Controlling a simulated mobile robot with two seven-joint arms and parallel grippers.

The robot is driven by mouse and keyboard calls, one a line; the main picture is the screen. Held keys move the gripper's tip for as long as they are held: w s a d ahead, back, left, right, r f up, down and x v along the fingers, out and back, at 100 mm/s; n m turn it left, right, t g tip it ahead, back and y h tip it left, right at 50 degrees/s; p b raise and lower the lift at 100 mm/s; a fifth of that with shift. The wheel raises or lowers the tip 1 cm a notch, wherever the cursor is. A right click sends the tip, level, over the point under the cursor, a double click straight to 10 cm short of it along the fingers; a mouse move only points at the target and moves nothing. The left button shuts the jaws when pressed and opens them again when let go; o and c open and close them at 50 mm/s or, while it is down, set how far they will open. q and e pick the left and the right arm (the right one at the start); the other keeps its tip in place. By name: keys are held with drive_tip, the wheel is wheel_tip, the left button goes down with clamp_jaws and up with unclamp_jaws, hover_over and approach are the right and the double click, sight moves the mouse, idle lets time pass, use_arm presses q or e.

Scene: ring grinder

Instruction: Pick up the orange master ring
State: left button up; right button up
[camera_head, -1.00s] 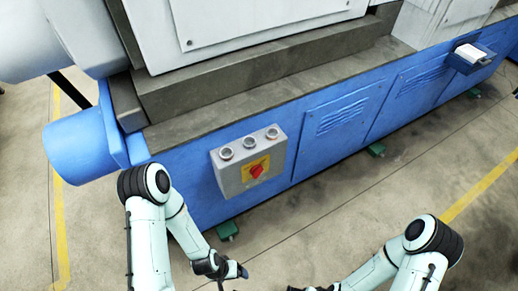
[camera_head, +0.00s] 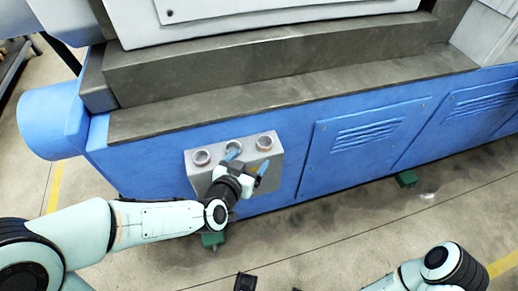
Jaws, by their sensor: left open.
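No orange master ring can be made out in this view. My left gripper (camera_head: 248,160) is open, with blue fingertips spread apart. It is in front of the grey control box (camera_head: 208,178) on the blue machine side. One fingertip overlaps the middle round fitting on the box and the other is near its right side; I cannot tell whether they touch it. The gripper and wrist hide the middle of the box front, including the red knob.
The blue machine base (camera_head: 365,165) with vented panels runs across the view, under a grey stone-like ledge (camera_head: 300,88). Round fittings (camera_head: 265,142) top the box. A green foot (camera_head: 405,179) stands on the floor. The concrete floor (camera_head: 340,235) in front is clear.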

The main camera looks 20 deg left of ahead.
sight(268, 138)
use_arm(q)
drive_tip(key=b+x, duration=0.2)
drive_tip(key=x, duration=0.9)
drive_tip(key=shift+w+d+f, duration=0.1)
drive_tip(key=shift+w+f, duration=0.1)
drive_tip(key=shift+f, duration=0.05)
use_arm(e)
drive_tip(key=shift+t, duration=0.6)
drive_tip(key=w+f, duration=0.1)
drive_tip(key=w+d, duration=0.1)
drive_tip(key=w+f, duration=0.1)
drive_tip(key=shift+w+d+f, duration=0.15)
drive_tip(key=shift+d+f, duration=0.15)
use_arm(q)
drive_tip(key=c, duration=1.2)
drive_tip(key=o, duration=0.9)
drive_tip(key=shift+c, duration=0.2)
